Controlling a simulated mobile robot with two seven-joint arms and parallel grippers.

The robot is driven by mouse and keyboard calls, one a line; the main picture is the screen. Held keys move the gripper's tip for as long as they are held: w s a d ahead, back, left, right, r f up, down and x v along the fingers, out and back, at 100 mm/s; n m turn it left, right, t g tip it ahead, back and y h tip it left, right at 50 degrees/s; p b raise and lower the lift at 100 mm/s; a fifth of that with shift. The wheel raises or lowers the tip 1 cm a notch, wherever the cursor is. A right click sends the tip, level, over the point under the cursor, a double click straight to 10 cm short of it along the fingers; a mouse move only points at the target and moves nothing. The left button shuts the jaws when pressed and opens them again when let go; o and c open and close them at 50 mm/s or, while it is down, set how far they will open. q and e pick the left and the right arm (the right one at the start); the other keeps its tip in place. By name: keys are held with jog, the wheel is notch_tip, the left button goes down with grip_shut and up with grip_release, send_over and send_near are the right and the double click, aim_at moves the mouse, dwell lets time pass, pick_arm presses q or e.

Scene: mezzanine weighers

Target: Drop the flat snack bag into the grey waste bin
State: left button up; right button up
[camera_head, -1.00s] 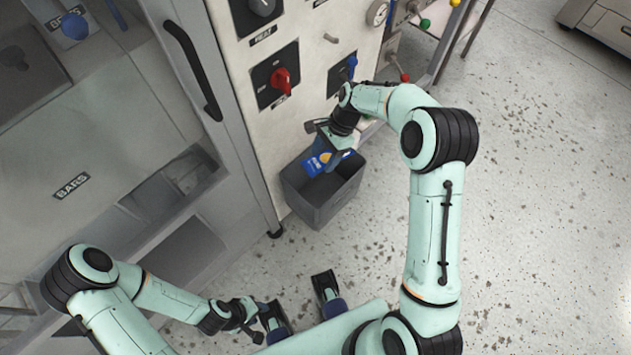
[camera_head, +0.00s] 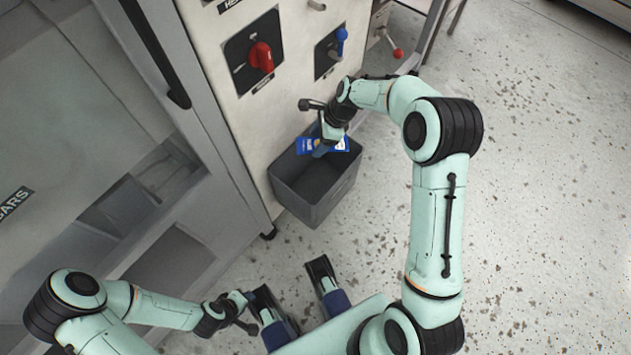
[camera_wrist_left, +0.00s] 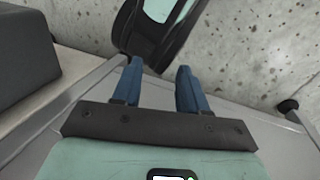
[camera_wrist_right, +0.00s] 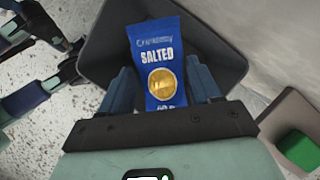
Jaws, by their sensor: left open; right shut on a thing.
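My right gripper (camera_head: 326,140) is shut on the flat blue snack bag (camera_head: 338,145). In the right wrist view the bag (camera_wrist_right: 158,50) reads "SALTED" and hangs out beyond the fingers. The grey waste bin (camera_head: 312,208) stands on the floor against the machine, with its dark inside open to view. In the head view the bag overlaps the bin's back rim; its height above the rim is hard to judge. The bin (camera_wrist_right: 222,35) also shows behind the bag in the right wrist view. My left gripper (camera_wrist_left: 157,80) is open and empty, low and left of the bin.
A cream machine panel with a red knob (camera_head: 261,57) and a blue knob (camera_head: 341,40) rises behind the bin. A grey cabinet with a dark handle (camera_head: 155,50) is at left. A red-tipped lever (camera_head: 397,53) is near the right arm. Open speckled floor (camera_head: 545,200) lies to the right.

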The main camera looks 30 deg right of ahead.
jog(key=shift+f+b, duration=0.3)
jog(key=shift+f, duration=0.15)
pick_arm(q)
jog(key=shift+w+a+f, duration=0.35)
jog(key=shift+w+f, duration=0.15)
jog(key=shift+w, duration=0.25)
pick_arm(e)
jog(key=o, duration=1.1)
pick_arm(q)
jog(key=s+d+r+g+p, duration=0.1)
jog(key=s+d+r+p, duration=0.1)
jog(key=s+r+p, duration=0.1)
jog(key=shift+s+d+r, duration=0.15)
jog(key=shift+s+r, duration=0.3)
jog(key=shift+s, duration=0.55)
pick_arm(e)
jog(key=v, duration=1.3)
jog(key=shift+r, duration=0.2)
